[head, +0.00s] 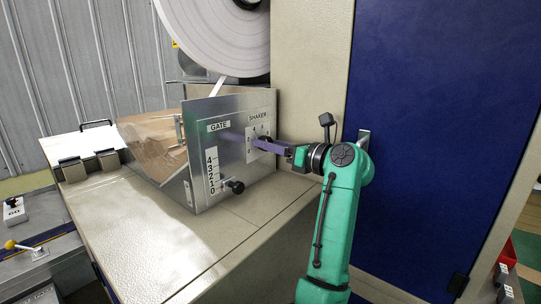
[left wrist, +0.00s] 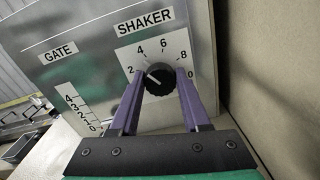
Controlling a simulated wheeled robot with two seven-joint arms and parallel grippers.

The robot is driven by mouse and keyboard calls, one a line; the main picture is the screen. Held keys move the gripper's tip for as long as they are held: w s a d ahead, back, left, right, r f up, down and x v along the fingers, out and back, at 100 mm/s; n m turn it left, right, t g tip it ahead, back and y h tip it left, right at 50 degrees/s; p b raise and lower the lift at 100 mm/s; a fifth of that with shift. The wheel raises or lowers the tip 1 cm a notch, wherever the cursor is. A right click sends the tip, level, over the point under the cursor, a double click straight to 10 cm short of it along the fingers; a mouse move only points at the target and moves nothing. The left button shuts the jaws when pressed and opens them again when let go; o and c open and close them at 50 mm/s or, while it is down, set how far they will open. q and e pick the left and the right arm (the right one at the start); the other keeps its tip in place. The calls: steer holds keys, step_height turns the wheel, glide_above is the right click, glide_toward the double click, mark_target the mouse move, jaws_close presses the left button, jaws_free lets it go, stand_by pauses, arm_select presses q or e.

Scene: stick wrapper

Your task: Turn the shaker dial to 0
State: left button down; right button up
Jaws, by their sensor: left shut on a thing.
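The shaker dial (left wrist: 158,80) is a round black knob on a white scale plate marked 0 to 8 in the left wrist view. Its white pointer line points up and left, toward the side of the 2. My left gripper (left wrist: 157,86) has purple fingers, one on each side of the knob, and is shut on it. In the head view my left gripper (head: 260,143) reaches in from the right to the metal panel (head: 232,178), and its fingers partly hide the dial. My right gripper is not in view.
The gate scale with its black knob (head: 235,186) is on the same panel, left of and below the dial. A large white roll (head: 222,35) hangs above. A beige machine wall stands close on the right of the panel in the left wrist view.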

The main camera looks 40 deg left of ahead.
arm_select(q)
steer(key=shift+s+n+b, duration=0.1)
steer(key=shift+n+b, duration=5.1)
steer(key=shift+n, duration=2.7)
steer(key=shift+c, duration=2.2)
jaws_free()
steer(key=shift+o, duration=0.4)
steer(key=shift+a, duration=0.2)
steer(key=shift+d, duration=0.15)
steer(key=d+b, duration=0.1)
steer(key=d, duration=1.3)
steer(key=shift+w+d+f, duration=0.15)
steer(key=shift+w+f, duration=0.05)
